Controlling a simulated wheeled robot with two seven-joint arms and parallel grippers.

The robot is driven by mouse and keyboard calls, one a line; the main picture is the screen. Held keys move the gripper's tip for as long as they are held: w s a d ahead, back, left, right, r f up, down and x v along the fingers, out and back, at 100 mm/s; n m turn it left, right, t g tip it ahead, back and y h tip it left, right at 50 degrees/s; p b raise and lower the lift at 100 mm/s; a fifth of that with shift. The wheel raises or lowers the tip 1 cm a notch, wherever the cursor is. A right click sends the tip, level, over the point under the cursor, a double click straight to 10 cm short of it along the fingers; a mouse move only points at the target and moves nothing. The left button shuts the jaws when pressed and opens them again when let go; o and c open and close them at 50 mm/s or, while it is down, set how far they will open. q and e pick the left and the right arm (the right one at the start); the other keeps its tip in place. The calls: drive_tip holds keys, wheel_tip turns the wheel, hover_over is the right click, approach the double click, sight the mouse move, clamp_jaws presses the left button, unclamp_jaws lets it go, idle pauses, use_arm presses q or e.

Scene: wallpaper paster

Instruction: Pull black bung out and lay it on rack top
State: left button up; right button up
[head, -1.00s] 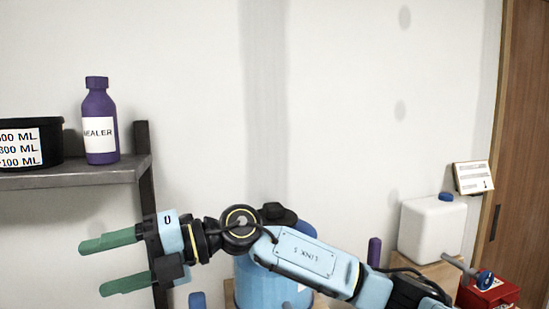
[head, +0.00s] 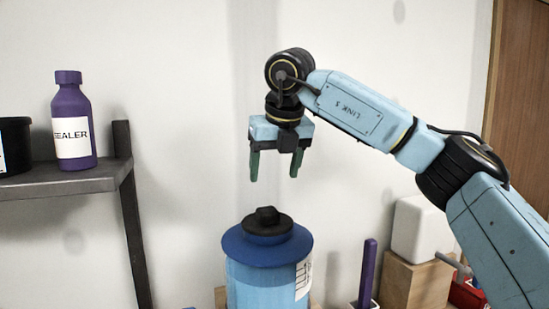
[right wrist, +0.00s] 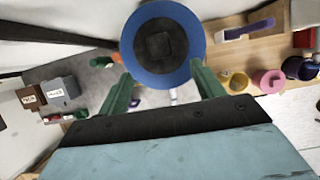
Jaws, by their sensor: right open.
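The black bung (head: 267,220) sits upright in the top of a blue drum (head: 268,280) with a darker blue lid. Its knob stands clear above the lid. My right gripper (head: 273,178) points straight down above the bung, open and empty, with a clear gap between its green fingertips and the bung. In the right wrist view the bung (right wrist: 160,43) shows from above as a dark square knob on a round base, beyond the open fingers (right wrist: 160,80). The rack's grey top (head: 75,178) is at the left. My left gripper is not in view.
A purple sealer bottle (head: 73,122) and a black tub (head: 14,146) stand on the rack top. A rack post (head: 122,140) rises at its right end. A white container (head: 418,230) on a wooden block and a purple upright handle (head: 367,275) are right of the drum.

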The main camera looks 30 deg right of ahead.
sight(268, 209)
drive_tip(key=x, duration=1)
drive_tip(key=shift+w+f+p, duration=0.15)
drive_tip(key=shift+f+p, duration=0.25)
drive_tip(key=c, duration=1.2)
drive_tip(key=shift+r, duration=0.1)
drive_tip(key=shift+r, duration=0.1)
drive_tip(key=shift+r+p, duration=1.05)
drive_tip(key=shift+r, duration=0.55)
